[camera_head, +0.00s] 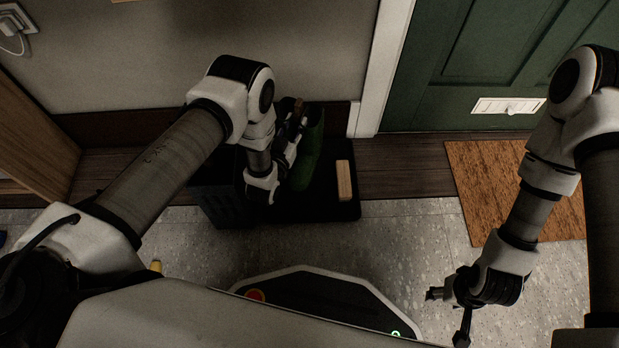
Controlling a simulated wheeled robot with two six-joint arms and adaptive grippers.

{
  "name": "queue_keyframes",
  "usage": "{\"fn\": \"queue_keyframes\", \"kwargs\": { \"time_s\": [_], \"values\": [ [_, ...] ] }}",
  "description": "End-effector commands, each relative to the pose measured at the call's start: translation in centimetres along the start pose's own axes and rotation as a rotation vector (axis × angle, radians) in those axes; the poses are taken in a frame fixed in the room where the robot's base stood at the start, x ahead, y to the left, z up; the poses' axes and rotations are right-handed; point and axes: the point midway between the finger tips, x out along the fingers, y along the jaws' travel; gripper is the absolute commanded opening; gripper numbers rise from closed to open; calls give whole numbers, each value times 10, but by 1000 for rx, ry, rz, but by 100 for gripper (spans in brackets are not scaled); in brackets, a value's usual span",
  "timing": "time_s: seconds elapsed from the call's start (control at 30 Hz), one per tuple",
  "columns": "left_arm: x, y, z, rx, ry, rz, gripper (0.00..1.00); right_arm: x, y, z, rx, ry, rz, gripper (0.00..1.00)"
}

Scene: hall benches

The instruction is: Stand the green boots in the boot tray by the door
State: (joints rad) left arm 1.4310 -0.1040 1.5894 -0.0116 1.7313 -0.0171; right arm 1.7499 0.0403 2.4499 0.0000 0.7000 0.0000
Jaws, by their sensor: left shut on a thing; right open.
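A green boot (309,158) is over the black boot tray (325,208) by the wall, left of the green door. My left gripper (297,122) is at the boot's left side, near its upper part, and is shut on it. My arm hides part of the boot and the tray's left side; I cannot tell whether the boot's sole touches the tray. Only one green boot shows clearly. My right gripper (456,308) is open and empty above the floor at the lower right.
A wooden block (344,181) lies in the tray's right part. A dark crate (222,196) stands left of the tray, partly behind my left arm. A brown doormat (487,190) lies before the green door (440,85). A wooden cabinet (30,140) stands at left.

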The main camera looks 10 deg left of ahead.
Motion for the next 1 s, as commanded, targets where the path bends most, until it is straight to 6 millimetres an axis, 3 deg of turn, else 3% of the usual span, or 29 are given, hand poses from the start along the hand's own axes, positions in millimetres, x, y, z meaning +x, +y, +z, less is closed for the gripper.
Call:
{"fn": "queue_keyframes", "kwargs": {
  "time_s": [0.27, 0.57, 0.93, 0.97, 1.0],
  "values": [
    [-1, 0, 57, -1, 3, -3, 0, 34, 0, 0, 0, 0, 0, 54],
    [0, 0, 101, -1, 3, -2, 0, 61, 1, -1, 5, 4, 1, 54],
    [0, 0, 105, -1, 3, -2, 0, 62, 1, -2, 6, 5, 1, 54],
    [-1, 0, 105, -1, 0, -2, 40, 61, 1, -2, 6, 5, 1, 54],
    [-1, 0, 104, -1, 0, -2, 54, 60, 1, -2, 6, 4, 1, 54]
  ]
}}
